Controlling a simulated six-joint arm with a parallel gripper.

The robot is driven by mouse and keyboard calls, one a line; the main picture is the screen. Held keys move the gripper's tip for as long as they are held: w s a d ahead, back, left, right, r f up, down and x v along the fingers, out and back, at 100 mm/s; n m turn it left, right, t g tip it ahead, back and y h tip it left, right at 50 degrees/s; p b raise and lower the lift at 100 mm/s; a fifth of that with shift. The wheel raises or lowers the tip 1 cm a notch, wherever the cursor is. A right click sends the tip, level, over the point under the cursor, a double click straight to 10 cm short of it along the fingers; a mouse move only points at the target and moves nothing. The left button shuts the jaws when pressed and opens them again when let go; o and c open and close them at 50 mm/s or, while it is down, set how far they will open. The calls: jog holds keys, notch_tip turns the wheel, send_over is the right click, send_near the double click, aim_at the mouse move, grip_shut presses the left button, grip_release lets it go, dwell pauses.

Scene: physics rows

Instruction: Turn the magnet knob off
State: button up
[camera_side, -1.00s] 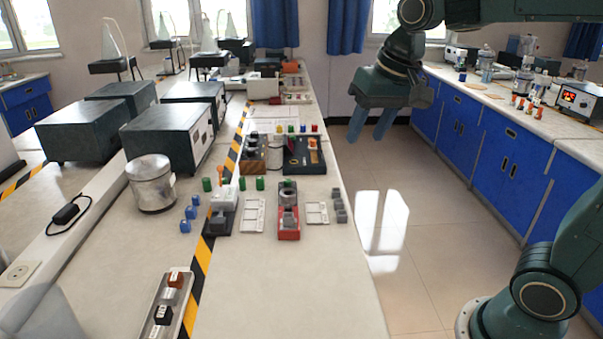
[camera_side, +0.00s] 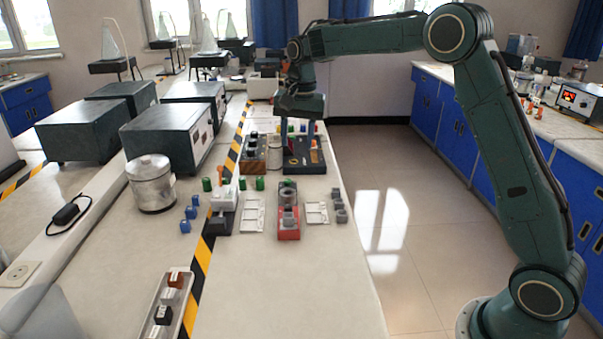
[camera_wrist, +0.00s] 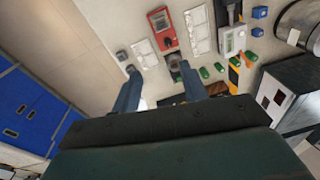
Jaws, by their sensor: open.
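My gripper (camera_side: 298,148) is open and points down over the dark board (camera_side: 304,167) with small red and orange parts. Its two blue fingers are apart with nothing seen between them; whether they touch the board I cannot tell. The wrist view also shows my gripper (camera_wrist: 160,70) with its fingers spread.
A wooden block with dark knobs (camera_side: 251,166) stands left of the board. White trays (camera_side: 252,215), green and blue pieces, and a metal pot (camera_side: 151,183) are on the bench.

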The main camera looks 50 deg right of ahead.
aim_at(288, 206)
jog(key=w+d+f+m+g, duration=0.1)
jog(key=w+d+f+m, duration=0.1)
jog(key=w+f, duration=0.4)
notch_tip(288, 206, down, 4)
jog(key=shift+d+r+m, duration=0.15)
jog(key=shift+d+m, duration=0.1)
jog(key=shift+m, duration=0.15)
jog(key=shift+w, duration=0.1)
notch_tip(288, 206, down, 14)
jog(key=shift+r, duration=0.15)
dwell(0.3)
grip_shut()
